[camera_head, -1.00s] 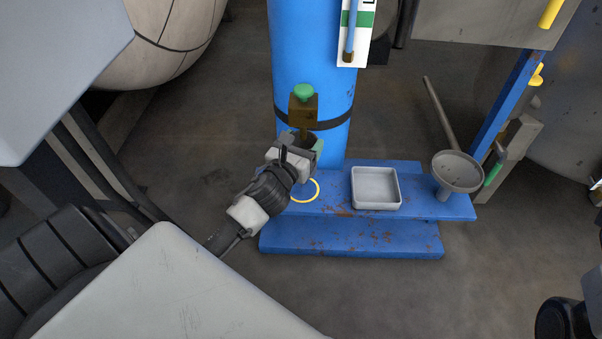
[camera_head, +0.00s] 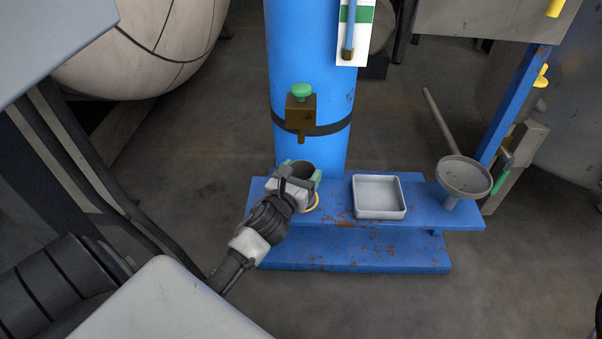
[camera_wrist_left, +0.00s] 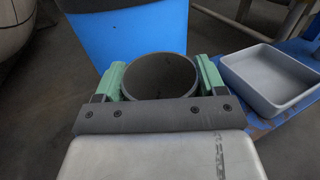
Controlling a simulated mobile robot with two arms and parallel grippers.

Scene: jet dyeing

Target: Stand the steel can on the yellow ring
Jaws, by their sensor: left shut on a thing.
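The steel can (camera_head: 301,168) is a dark grey open-topped cylinder, upright in my left gripper (camera_head: 299,176). In the left wrist view the can (camera_wrist_left: 160,78) sits between the green fingers of the left gripper (camera_wrist_left: 160,88), which are shut on it. The yellow ring (camera_head: 316,203) is on the blue bench (camera_head: 335,205); only its right part shows, the rest hidden behind the gripper and can. The can is over or at the ring; I cannot tell whether its base touches the bench. My right gripper is not in view.
A grey tray (camera_head: 378,212) stands on the bench right of the ring, and a grey funnel-shaped cup (camera_head: 464,178) is at the right end. A blue column (camera_head: 310,60) with a brass tap (camera_head: 300,112) rises behind the bench.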

